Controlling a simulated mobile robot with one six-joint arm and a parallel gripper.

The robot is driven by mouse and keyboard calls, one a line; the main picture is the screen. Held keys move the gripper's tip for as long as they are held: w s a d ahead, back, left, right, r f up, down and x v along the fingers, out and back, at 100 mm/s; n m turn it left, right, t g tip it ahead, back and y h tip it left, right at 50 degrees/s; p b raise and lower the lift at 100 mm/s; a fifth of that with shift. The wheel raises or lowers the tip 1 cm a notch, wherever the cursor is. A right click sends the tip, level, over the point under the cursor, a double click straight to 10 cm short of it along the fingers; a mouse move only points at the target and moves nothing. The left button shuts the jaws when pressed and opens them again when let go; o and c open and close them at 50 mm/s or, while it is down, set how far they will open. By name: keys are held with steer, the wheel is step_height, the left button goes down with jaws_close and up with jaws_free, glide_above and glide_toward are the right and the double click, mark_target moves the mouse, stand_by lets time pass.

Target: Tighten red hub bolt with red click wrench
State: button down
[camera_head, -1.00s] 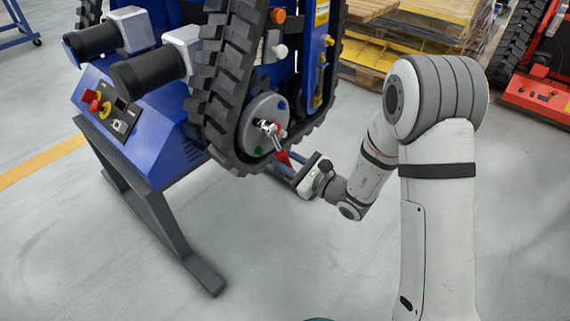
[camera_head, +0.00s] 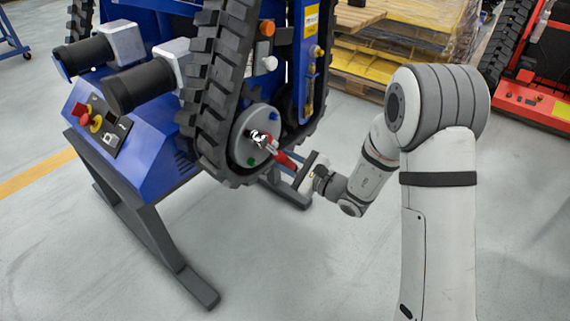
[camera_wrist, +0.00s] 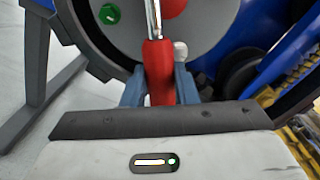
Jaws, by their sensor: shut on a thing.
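The red click wrench (camera_head: 284,159) has a red handle and a chrome head, which lies over the face of the grey round hub (camera_head: 240,150). My gripper (camera_head: 296,168) is shut on the handle, to the lower right of the hub. In the wrist view the red handle (camera_wrist: 159,75) stands between my fingers, its chrome shaft running up toward the hub. A red round patch (camera_wrist: 174,8) shows behind the shaft, perhaps the red bolt.
The hub also bears a green bolt (camera_head: 251,161) and a blue bolt (camera_head: 273,117). The black track (camera_head: 205,110) surrounds the hub on a blue carrier (camera_head: 150,140) with a grey stand (camera_head: 150,230). Pallets (camera_head: 380,55) stand behind. Floor in front is clear.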

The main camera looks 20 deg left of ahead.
steer(key=shift+w+d+r+n, duration=0.2)
steer(key=shift+w+r+n, duration=0.25)
steer(key=shift+n, duration=0.1)
steer(key=shift+w+d+r+n, duration=0.2)
steer(key=shift+w+r+n, duration=0.25)
steer(key=shift+n, duration=0.1)
steer(key=shift+f, duration=0.1)
steer(key=shift+s+a+f+m, duration=0.2)
steer(key=shift+s+f+m, duration=0.25)
steer(key=shift+m, duration=0.15)
steer(key=shift+s+a+f+m, duration=0.25)
steer(key=shift+s+f+m, duration=0.1)
steer(key=shift+s+m, duration=0.2)
steer(key=shift+s+a+f+m, duration=0.2)
steer(key=shift+s+f+m, duration=0.25)
steer(key=shift+m, duration=0.2)
